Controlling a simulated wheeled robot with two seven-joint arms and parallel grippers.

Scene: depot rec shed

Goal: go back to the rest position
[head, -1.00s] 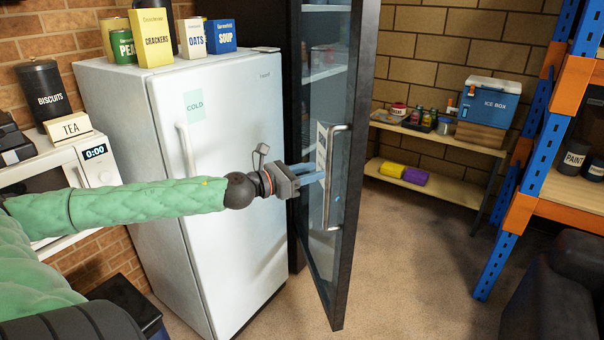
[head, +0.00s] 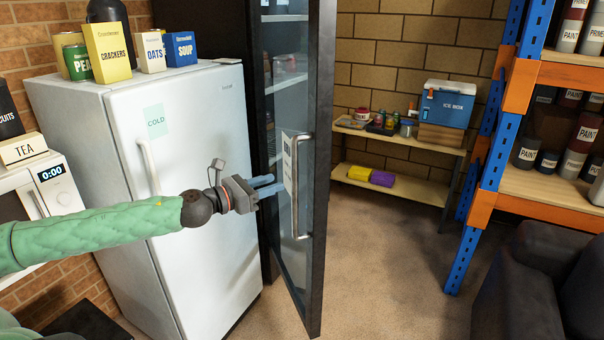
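My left gripper (head: 272,185) reaches in from the left, in front of the white fridge. Its two blue fingers look parted, with a narrow gap and nothing seen between them. The fingertips are close to the glass door (head: 289,235) of the tall dark cabinet, just left of its metal handle (head: 308,185). They do not wrap the handle; whether they touch the door I cannot tell. The glass door stands swung open toward me. My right gripper is not in view.
The white fridge (head: 200,150) stands left of the door, with food boxes on top. A microwave (head: 55,190) is at the far left. A blue and orange rack (head: 485,200) and a dark seat (head: 545,285) are at the right. Open floor (head: 390,270) lies between door and rack.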

